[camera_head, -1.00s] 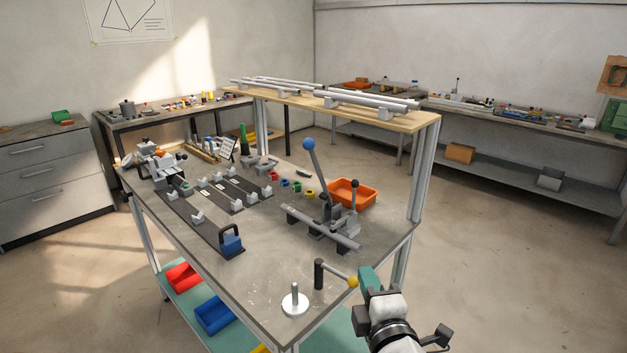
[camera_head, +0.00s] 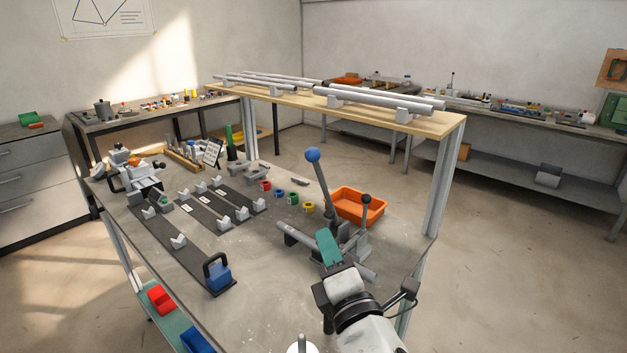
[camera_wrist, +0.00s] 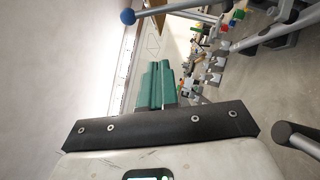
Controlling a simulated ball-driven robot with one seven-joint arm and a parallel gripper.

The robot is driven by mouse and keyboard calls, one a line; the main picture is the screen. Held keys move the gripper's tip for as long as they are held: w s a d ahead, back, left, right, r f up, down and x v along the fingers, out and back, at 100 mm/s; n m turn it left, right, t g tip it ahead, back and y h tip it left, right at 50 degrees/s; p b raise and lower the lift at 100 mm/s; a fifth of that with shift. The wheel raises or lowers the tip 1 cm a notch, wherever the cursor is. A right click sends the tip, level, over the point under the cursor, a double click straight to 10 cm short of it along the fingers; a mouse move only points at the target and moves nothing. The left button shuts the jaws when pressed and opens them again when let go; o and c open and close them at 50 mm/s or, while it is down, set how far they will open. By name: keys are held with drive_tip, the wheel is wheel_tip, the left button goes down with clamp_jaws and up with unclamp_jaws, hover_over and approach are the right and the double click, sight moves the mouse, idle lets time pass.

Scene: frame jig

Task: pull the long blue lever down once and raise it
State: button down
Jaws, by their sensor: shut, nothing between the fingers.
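The long lever (camera_head: 320,186) is a grey bar topped by a blue ball (camera_head: 312,155). It stands raised, leaning a little to the left, on a grey clamp fixture (camera_head: 297,235). In the wrist view the blue ball (camera_wrist: 127,16) is at the upper left, with its bar running right along the top edge. My gripper (camera_head: 326,246) has teal fingers, shut and empty, in front of the fixture and well below the ball. The fingers (camera_wrist: 157,84) show apart from the lever in the wrist view. My gripper hides part of the fixture.
A shorter lever with a dark ball (camera_head: 366,200) stands just right of the long one. An orange bin (camera_head: 360,205) is behind. A wooden shelf with pipes (camera_head: 340,105) rises at the back. A blue block with a handle (camera_head: 217,274) sits on a dark strip at left.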

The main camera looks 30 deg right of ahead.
sight(326, 195)
drive_tip(key=d+r+p+x, duration=0.1)
drive_tip(key=p+x, duration=0.3)
drive_tip(key=x, duration=0.8)
drive_tip(key=shift+d, duration=0.85)
drive_tip(key=shift+r, duration=0.1)
